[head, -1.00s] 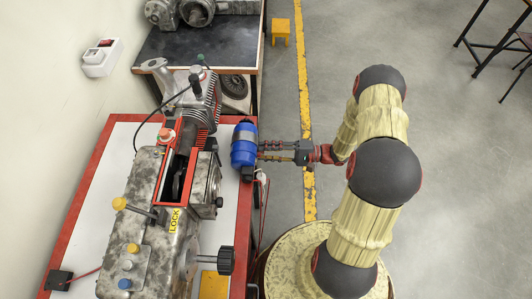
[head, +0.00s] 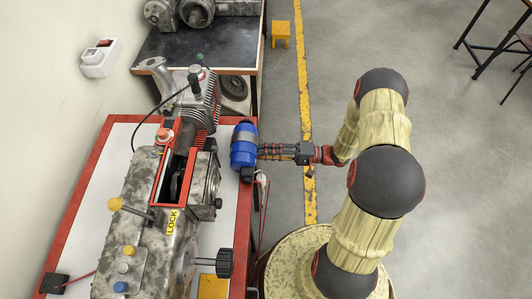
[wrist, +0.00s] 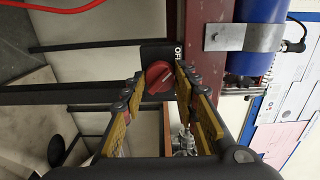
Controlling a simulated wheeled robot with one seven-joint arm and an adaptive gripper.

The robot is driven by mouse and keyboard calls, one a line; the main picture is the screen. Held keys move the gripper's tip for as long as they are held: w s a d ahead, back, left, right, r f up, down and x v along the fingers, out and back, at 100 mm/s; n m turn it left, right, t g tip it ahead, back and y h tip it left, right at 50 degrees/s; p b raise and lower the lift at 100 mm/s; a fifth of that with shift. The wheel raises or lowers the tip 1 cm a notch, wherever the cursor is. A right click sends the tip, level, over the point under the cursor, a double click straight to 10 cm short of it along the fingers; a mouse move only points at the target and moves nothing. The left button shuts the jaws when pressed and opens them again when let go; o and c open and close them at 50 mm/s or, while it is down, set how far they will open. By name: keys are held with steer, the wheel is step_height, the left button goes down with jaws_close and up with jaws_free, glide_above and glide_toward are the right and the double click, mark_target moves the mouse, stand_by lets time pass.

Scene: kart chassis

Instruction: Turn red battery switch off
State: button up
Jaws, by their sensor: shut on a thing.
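The red battery switch (wrist: 157,77) is a round red knob on a dark plate in the wrist view, with white OFF lettering partly visible beside it. My gripper (wrist: 160,82) is shut on the knob, one finger on each side. In the head view my gripper (head: 262,152) reaches in from the right, at the right edge of the kart bench beside a blue cylinder (head: 243,146). The switch is hidden in that view. The knob's pointer direction is hard to read.
The blue cylinder and its metal bracket (wrist: 243,38) sit close to the switch. The grey engine housing (head: 140,190) lies left on the red-edged bench (head: 85,183). A red cable (wrist: 55,8) crosses the wrist view's top left. Floor right of the bench is open.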

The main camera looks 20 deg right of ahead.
steer(key=o, duration=1.1)
steer(key=shift+o, duration=0.3)
steer(key=v, duration=1.2)
steer(key=shift+f, duration=0.1)
